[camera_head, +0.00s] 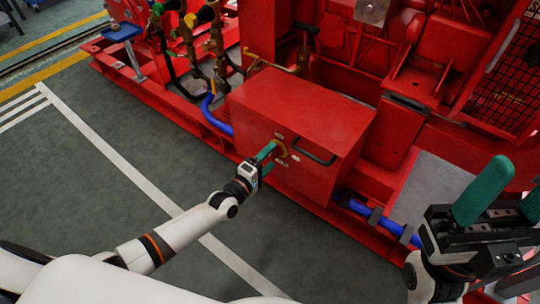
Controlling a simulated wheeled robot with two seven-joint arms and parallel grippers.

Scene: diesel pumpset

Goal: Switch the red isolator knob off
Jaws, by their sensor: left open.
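The red box (300,115) on the pumpset has a yellow ring (283,149) on its front face, with small pale labels around it. The isolator knob at this ring is mostly hidden by my gripper's fingers, and its setting cannot be read. My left gripper (269,153) has its teal fingers at the ring, pointing at the box face. It is open, but I cannot tell whether the fingers touch the knob. My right gripper (508,192) is close to the camera at the lower right, its teal fingers apart and nothing between them, far from the knob.
A black handle (314,152) sits on the box face just right of the ring. Blue hoses (214,118) run along the red base frame. Valves and pipes (190,40) stand at the upper left. The grey floor (110,180) with white lines is clear.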

